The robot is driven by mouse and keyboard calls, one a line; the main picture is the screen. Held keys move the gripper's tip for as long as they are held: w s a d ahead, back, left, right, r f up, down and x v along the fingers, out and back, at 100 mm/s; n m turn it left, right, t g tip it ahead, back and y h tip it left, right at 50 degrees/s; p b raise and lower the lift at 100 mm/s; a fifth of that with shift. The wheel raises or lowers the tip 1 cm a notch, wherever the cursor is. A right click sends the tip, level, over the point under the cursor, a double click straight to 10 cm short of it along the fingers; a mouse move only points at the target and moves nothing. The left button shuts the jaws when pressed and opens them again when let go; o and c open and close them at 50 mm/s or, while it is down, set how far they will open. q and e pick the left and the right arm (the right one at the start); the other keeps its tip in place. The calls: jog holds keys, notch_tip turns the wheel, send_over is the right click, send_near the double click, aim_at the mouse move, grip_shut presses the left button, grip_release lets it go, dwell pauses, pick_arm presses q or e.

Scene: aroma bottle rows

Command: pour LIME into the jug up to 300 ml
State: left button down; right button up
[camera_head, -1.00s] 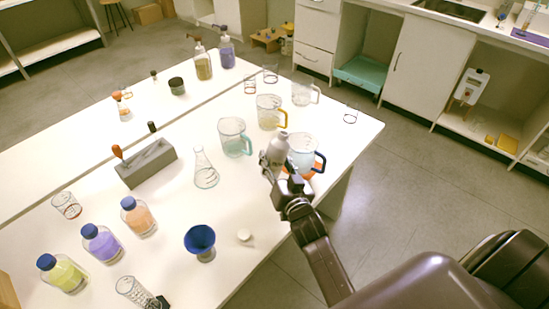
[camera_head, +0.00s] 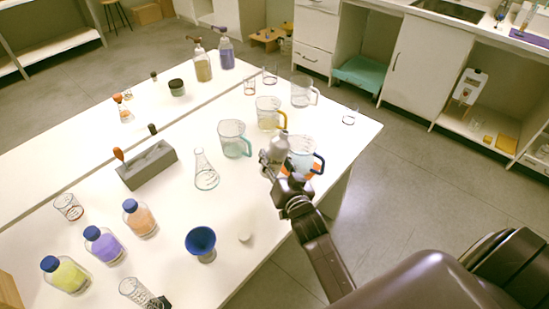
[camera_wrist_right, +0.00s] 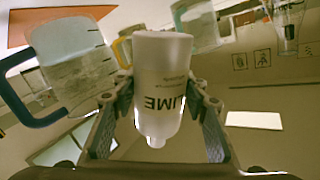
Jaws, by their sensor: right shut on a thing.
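My right gripper (camera_head: 279,166) is shut on a white bottle (camera_wrist_right: 160,85) marked LIME. The lettering is upside down in the right wrist view, with the narrow neck toward the bottom of that picture. In the head view the bottle (camera_head: 278,148) looks about upright, just left of a clear jug (camera_head: 300,152) with a dark blue handle. The jug stands on an orange mat (camera_head: 314,170) and also shows at the left of the right wrist view (camera_wrist_right: 75,70). Its liquid level cannot be read. My left gripper is out of view.
A teal-handled jug (camera_head: 232,138), a yellow-handled jug (camera_head: 267,112) and a flask (camera_head: 205,170) stand nearby. A small white cap (camera_head: 245,237) lies near a blue funnel (camera_head: 201,240). The table's right edge is close to the blue-handled jug.

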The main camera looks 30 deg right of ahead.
aim_at(272, 153)
jog(key=shift+d+r+m+p, duration=0.1)
jog(key=shift+r+m+p, duration=0.5)
jog(key=shift+r+p, duration=1.2)
dwell(0.5)
jog(key=shift+d+m, duration=0.15)
jog(key=shift+m, duration=0.15)
jog(key=shift+w+d+f+m+y, duration=0.1)
jog(key=shift+m+y, duration=0.3)
jog(key=shift+f+g, duration=0.2)
jog(key=shift+g, duration=0.1)
jog(key=shift+a+f+m+b, duration=0.25)
jog(key=shift+f+m+b, duration=0.15)
jog(key=shift+f+m, duration=0.25)
jog(key=shift+a+r+y, duration=0.1)
jog(key=shift+r+y, duration=0.05)
jog(key=shift+y, duration=0.15)
jog(key=shift+a+r+m+g+p, duration=0.3)
jog(key=shift+m+p, duration=0.15)
jog(key=shift+m, duration=0.2)
jog(key=shift+a+f+m+y+p, duration=0.2)
jog(key=shift+m+y+p, duration=0.3)
jog(key=shift+m+p, duration=0.35)
jog(key=shift+a+r+m+y+p, duration=0.1)
jog(key=shift+r+m+y+p, duration=0.2)
jog(key=shift+p, duration=0.35)
jog(key=shift+a+r+m+p, duration=0.1)
jog(key=shift+r+p, duration=0.25)
jog(key=shift+p, duration=0.3)
dwell(0.5)
